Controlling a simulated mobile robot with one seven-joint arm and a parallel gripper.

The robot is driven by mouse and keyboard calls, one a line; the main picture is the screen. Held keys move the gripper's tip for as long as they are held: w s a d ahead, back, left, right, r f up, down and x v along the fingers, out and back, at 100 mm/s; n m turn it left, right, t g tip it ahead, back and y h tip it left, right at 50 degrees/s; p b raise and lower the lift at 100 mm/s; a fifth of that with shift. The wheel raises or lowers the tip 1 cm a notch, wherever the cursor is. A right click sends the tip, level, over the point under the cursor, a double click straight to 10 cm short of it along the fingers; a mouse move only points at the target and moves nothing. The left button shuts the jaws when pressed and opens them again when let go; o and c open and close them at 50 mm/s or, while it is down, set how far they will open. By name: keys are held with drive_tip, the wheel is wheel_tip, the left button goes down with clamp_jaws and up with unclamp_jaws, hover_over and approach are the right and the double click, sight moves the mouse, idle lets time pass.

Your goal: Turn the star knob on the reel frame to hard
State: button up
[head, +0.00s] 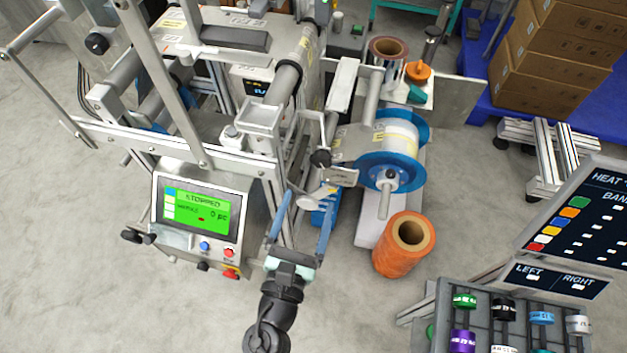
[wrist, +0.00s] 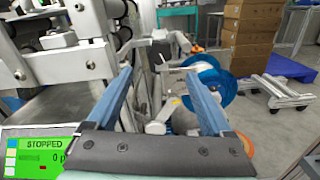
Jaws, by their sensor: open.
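The reel frame (head: 350,140) stands at the centre in the head view, holding a blue-flanged reel (head: 418,128) on a spindle. A small dark knob (head: 320,158) sits on its bracket, left of the reel; I cannot make out a star shape. A silver plate with a yellow mark (head: 335,188) lies just below it. A rounded grey part (wrist: 184,120) shows between the fingers in the wrist view; I cannot tell whether it is the star knob. No hard marking is readable. My gripper (head: 310,202) is open and empty, its blue fingers pointing at the frame.
A machine panel (head: 198,215) reading STOPPED is close on the left. An orange roll (head: 403,246) stands on the floor at right. A rack of coloured rolls (head: 440,300) is at lower right. Cardboard boxes (head: 555,55) are stacked behind.

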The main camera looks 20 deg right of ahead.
sight(321, 164)
drive_tip(key=shift+v, duration=1)
drive_tip(key=w+d+n, duration=0.1)
drive_tip(key=w+d, duration=0.1)
drive_tip(key=w, duration=0.1)
drive_tip(key=w+d+n, duration=0.2)
drive_tip(key=w+d, duration=0.1)
drive_tip(key=w, duration=0.1)
drive_tip(key=w+d+n+p, duration=0.1)
drive_tip(key=w+d, duration=0.1)
drive_tip(key=w, duration=0.2)
drive_tip(key=shift+d+n, duration=0.3)
drive_tip(key=shift+c, duration=0.2)
